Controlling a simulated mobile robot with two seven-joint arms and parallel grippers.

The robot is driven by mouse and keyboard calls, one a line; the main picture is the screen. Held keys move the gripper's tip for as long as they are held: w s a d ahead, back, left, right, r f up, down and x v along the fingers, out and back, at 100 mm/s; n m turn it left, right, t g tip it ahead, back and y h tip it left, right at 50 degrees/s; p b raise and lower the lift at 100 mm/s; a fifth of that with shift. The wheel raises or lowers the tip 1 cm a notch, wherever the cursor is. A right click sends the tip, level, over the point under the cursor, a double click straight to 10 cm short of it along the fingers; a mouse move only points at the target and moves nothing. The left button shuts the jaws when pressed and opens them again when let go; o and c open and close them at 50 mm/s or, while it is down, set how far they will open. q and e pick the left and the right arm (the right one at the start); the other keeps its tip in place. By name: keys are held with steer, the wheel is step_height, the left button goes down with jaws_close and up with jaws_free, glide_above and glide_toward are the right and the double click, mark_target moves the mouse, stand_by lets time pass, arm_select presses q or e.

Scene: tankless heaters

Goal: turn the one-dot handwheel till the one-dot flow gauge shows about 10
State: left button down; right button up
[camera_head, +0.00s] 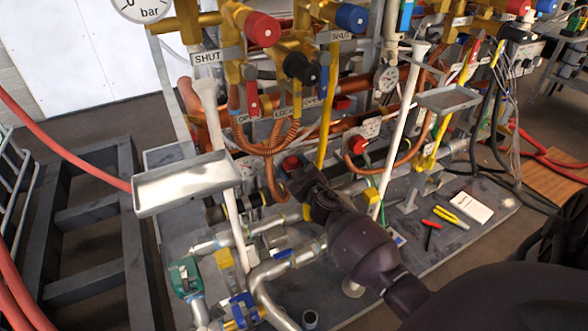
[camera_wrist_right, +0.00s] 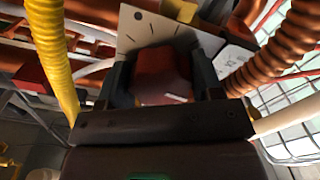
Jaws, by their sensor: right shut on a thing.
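My right gripper (camera_head: 300,180) reaches into the pipework at the middle of the head view. In the right wrist view its two dark fingers (camera_wrist_right: 165,88) are shut on a red handwheel (camera_wrist_right: 163,72), one finger on each side. A pale plate (camera_wrist_right: 140,28) with dark marks lies behind that handwheel. In the head view a red knob (camera_head: 291,163) shows just beyond the gripper. No gauge reads as the one-dot flow gauge. My left gripper is not in view.
Another red knob (camera_head: 358,146) sits to the right. A round gauge (camera_head: 386,79) is behind, and a bar gauge (camera_head: 141,6) is at top left. A yellow hose (camera_wrist_right: 50,50) and a copper coil (camera_wrist_right: 275,50) flank the gripper. A metal tray (camera_head: 188,182) stands left.

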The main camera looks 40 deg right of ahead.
steer(key=shift+n, duration=1)
steer(key=n, duration=0.3)
steer(key=shift+n, duration=0.3)
steer(key=n, duration=0.4)
steer(key=shift+d+r+n, duration=0.1)
steer(key=shift+n, duration=0.2)
steer(key=n, duration=0.3)
steer(key=shift+s+r+n+b, duration=0.1)
steer(key=shift+n+b, duration=0.2)
steer(key=n, duration=0.4)
steer(key=shift+r, duration=0.1)
steer(key=shift+n, duration=1.4)
